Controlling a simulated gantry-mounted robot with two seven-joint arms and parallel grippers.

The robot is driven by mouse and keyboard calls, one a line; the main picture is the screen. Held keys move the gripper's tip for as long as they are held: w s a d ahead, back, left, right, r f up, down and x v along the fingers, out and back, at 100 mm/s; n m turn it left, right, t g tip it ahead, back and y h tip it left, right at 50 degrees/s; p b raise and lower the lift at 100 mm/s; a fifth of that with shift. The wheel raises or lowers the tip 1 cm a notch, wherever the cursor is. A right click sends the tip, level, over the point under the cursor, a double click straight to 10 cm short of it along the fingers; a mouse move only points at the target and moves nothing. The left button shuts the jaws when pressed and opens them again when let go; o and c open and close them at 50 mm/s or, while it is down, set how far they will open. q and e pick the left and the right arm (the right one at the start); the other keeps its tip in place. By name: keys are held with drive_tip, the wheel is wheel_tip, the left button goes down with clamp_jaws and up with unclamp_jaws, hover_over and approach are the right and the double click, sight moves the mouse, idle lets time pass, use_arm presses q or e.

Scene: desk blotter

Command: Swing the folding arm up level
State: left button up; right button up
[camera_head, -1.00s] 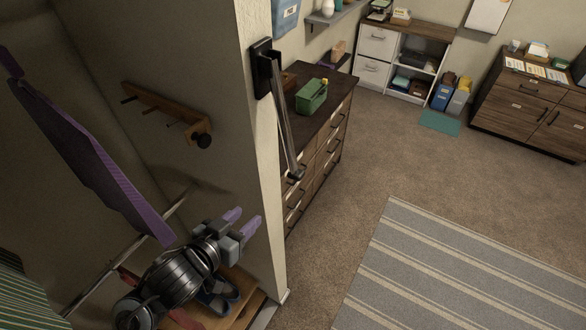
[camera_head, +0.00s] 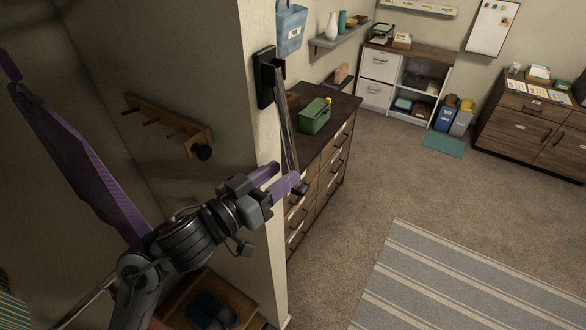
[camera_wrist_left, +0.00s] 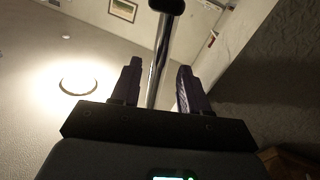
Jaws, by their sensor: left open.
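The folding arm (camera_head: 283,122) is a shiny metal bar hanging down from a black bracket (camera_head: 265,76) on the end of the wall. It hangs steeply, with a dark tip at its lower end. My left gripper (camera_head: 285,176) is open near that lower end, its purple fingers pointing right. In the left wrist view the bar (camera_wrist_left: 158,70) runs between the two open fingers (camera_wrist_left: 158,82), with visible gaps on both sides. My right gripper is not in view.
The wall's end edge stands beside my left gripper. A wooden peg rack (camera_head: 165,124) and a purple hanging garment (camera_head: 78,160) are to the left. A dark dresser (camera_head: 325,150) with a green box (camera_head: 314,116) stands behind the bar. Open carpet lies to the right.

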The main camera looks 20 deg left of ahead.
sight(293, 166)
use_arm(q)
drive_tip(key=shift+x, duration=2.25)
drive_tip(key=shift+c, duration=0.2)
clamp_jaws()
